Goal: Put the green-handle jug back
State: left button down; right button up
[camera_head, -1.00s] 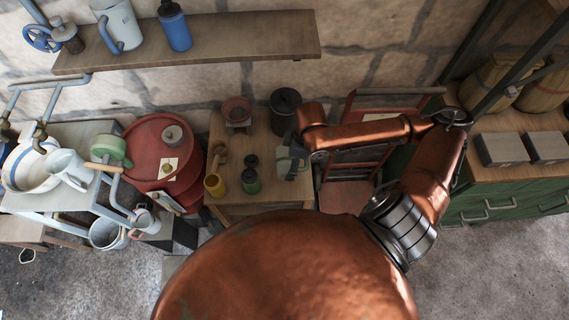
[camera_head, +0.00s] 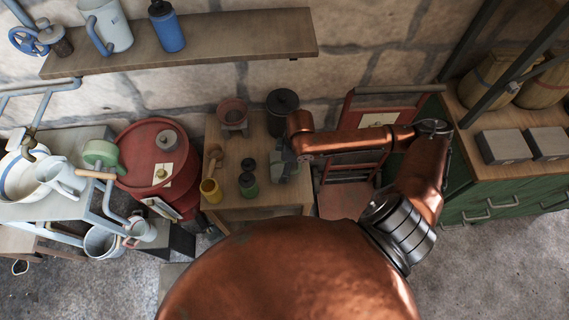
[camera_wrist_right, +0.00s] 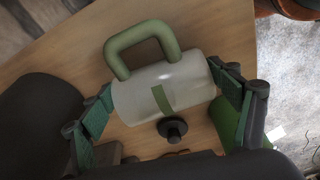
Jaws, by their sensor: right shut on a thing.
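The green-handle jug (camera_wrist_right: 165,88) shows in the right wrist view as a pale, cloudy cylinder with a green stripe and a thick green handle. It lies across the picture between the pads of my right gripper (camera_wrist_right: 167,100), which is shut on it. In the head view my right gripper (camera_head: 283,166) is over the right part of the small wooden table (camera_head: 235,216), and the jug is mostly hidden by it. I cannot tell whether the jug touches the table. My left gripper is not in view.
A shelf (camera_head: 200,50) runs above.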

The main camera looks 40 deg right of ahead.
jog(key=o, duration=1.3)
jog(key=shift+f, duration=0.1)
